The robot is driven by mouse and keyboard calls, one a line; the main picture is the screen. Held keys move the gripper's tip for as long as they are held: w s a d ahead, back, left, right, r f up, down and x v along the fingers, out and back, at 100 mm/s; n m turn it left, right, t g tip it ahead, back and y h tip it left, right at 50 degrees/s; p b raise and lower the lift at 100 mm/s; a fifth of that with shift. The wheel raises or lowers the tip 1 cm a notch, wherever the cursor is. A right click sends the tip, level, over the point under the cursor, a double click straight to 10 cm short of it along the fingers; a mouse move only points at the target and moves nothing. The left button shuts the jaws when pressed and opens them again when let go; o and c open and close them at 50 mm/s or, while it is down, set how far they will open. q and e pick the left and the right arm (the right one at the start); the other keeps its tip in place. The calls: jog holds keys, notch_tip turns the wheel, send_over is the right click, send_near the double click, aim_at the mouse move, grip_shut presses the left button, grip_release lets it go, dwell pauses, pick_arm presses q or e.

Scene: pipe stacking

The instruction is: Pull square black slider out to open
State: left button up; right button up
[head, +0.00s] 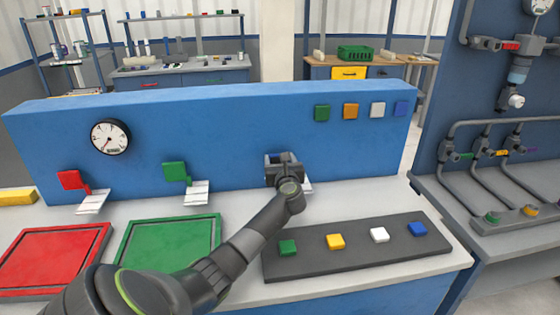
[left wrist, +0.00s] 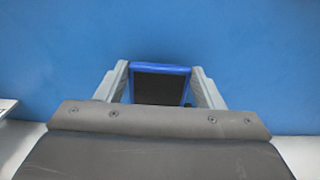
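My left gripper (head: 282,160) is at the blue panel (head: 230,140), right of the green square, and hides most of what lies behind it. In the left wrist view, a square black piece with a blue rim (left wrist: 160,68) stands at the panel. The two grey fingers of my left gripper (left wrist: 160,80) lie on either side of it, set apart, close to its left and right edges. I cannot tell whether they press on it. The lower part of the piece is hidden by the gripper body. My right gripper is not in view.
A red square (head: 73,180) and a green square (head: 175,172) sit on the panel to the left, below a round gauge (head: 110,137). A red tray (head: 50,258), a green tray (head: 170,245) and a dark strip with coloured blocks (head: 350,253) lie on the table.

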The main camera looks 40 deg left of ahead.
pick_arm(q)
jog(key=c, duration=0.6)
jog(key=shift+o, duration=0.2)
jog(key=p+v, duration=0.4)
jog(key=v, duration=0.4)
jog(key=shift+f, duration=0.25)
jog(key=o, duration=1)
jog(key=shift+d, duration=0.1)
jog(key=o, duration=0.4)
jog(key=shift+s+d+r, duration=0.1)
jog(key=shift+d+r, duration=0.1)
jog(key=shift+a, duration=0.1)
